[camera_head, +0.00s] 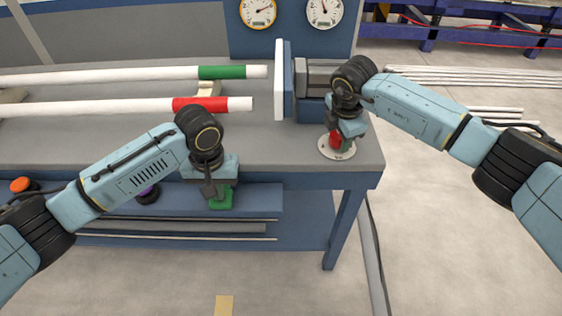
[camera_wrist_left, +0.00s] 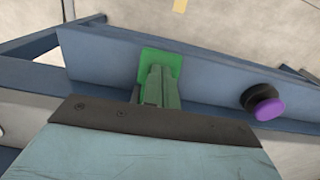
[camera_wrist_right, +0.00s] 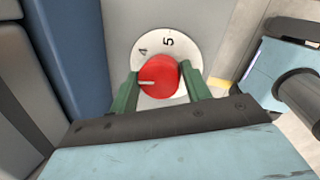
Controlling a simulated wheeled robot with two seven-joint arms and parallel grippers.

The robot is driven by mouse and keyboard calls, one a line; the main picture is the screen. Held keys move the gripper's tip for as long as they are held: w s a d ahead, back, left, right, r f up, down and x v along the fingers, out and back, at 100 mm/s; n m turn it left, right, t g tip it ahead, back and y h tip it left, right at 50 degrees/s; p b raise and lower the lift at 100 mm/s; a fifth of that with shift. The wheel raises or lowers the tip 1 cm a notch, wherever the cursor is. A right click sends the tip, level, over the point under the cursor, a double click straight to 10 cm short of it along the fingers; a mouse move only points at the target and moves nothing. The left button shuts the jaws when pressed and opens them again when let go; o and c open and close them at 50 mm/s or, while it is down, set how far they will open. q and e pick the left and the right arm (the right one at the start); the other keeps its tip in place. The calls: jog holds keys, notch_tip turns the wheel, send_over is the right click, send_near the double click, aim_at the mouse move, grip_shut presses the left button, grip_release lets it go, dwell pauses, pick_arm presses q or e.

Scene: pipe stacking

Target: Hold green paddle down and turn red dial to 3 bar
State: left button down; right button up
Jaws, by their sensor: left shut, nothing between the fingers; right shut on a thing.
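The green paddle (camera_head: 222,200) is at the front face of the bench, and it also shows in the left wrist view (camera_wrist_left: 172,58). My left gripper (camera_head: 211,188) is shut and empty, its fingertips over the paddle; I cannot tell how hard they press. The red dial (camera_head: 336,140) sits on a round white scale plate (camera_head: 345,155) at the bench's right corner. My right gripper (camera_wrist_right: 157,82) is shut on the dial, one finger on each side. The dial's white pointer (camera_wrist_right: 147,82) points left; the numbers 4 and 5 show above it, while other marks are hidden.
Two gauges (camera_head: 258,12) (camera_head: 324,12) are on the back panel. A white pipe with a green band (camera_head: 222,72) and one with a red band (camera_head: 200,104) lie on the bench, left of a white plate (camera_head: 279,80). A purple button (camera_wrist_left: 269,109) is beside the paddle.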

pick_arm(q)
jog(key=shift+s+f, duration=0.15)
jog(key=shift+f, duration=0.1)
pick_arm(e)
jog(key=shift+w+r, duration=0.3)
jog(key=shift+r, duration=0.1)
jog(key=n, duration=0.3)
jog(key=shift+y, duration=0.4)
pick_arm(q)
jog(key=shift+r, duration=2.2)
jog(key=shift+w, duration=0.25)
pick_arm(e)
jog(key=o, duration=0.8)
jog(key=shift+w+a+f, duration=0.1)
jog(key=shift+a, duration=0.05)
jog(key=shift+f, duration=0.1)
jog(key=shift+s+f, duration=0.1)
jog(key=shift+s, duration=0.1)
jog(key=shift+w+r+v, duration=0.1)
jog(key=shift+w+v, duration=0.15)
jog(key=shift+v, duration=0.9)
jog(key=shift+w+r+v, duration=0.1)
jog(key=shift+w+v, duration=0.2)
jog(key=shift+v, duration=0.8)
jog(key=shift+w+v, duration=0.25)
jog(key=shift+v, duration=0.9)
